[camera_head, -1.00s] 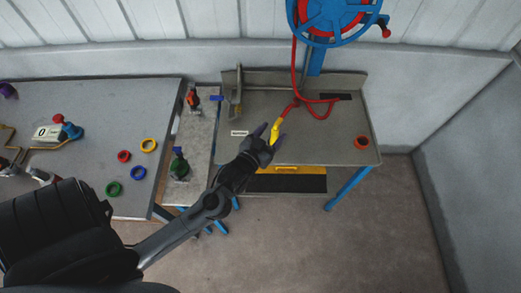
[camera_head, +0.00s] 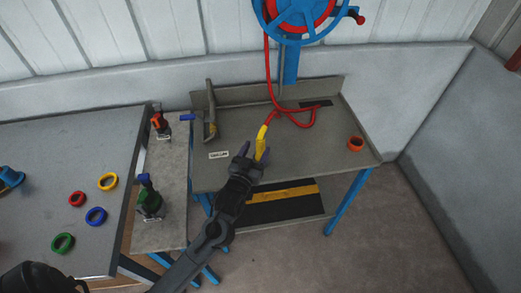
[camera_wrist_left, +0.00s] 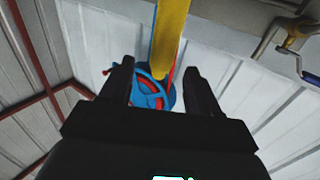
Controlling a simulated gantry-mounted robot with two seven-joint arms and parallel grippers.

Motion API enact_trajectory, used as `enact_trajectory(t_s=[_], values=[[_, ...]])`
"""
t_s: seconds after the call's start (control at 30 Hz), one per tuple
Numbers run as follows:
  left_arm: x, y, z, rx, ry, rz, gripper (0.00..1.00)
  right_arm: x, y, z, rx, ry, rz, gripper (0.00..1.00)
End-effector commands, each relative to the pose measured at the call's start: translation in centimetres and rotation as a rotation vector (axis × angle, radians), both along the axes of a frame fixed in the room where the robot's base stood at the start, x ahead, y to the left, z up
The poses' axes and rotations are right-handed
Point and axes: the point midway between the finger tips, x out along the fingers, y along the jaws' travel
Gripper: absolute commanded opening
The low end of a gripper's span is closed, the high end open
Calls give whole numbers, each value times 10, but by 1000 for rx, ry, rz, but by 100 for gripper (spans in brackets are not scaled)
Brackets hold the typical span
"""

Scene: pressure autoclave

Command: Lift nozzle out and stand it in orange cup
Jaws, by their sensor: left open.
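The yellow nozzle (camera_head: 262,142) is on the end of a red hose (camera_head: 293,122) over the grey bench (camera_head: 320,160). My left gripper (camera_head: 254,154) is open at the nozzle's lower end, near the bench's front edge. In the left wrist view the nozzle (camera_wrist_left: 170,35) shows above and between the two spread fingers (camera_wrist_left: 160,80). I see no finger clearly touching it. The orange cup (camera_head: 356,143) stands on the right side of the bench, apart from the gripper. My right gripper is out of view.
A blue and red hose reel (camera_head: 297,14) hangs above the bench's back. A metal bracket (camera_head: 210,112) stands at the bench's left. A side table (camera_head: 175,220) holds a dark green bottle-like item (camera_head: 149,202). Coloured rings (camera_head: 95,216) lie farther left. The bench around the cup is clear.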

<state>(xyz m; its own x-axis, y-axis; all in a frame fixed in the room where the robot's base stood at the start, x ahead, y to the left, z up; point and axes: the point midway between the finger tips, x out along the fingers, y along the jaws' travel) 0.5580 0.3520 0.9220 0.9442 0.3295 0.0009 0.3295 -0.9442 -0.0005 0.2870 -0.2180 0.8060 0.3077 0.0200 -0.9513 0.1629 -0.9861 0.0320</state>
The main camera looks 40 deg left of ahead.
Motion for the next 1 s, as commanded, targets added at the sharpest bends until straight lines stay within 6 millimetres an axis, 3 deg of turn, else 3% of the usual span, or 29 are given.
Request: enact_trajectory(t_s=[0.37,0.7,1.0], values=[[26,10,-2,1,0,1,62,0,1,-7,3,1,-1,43],[62,25,-3,0,0,1,62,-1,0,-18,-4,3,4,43],[66,26,-2,0,1,0,62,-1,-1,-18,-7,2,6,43]])
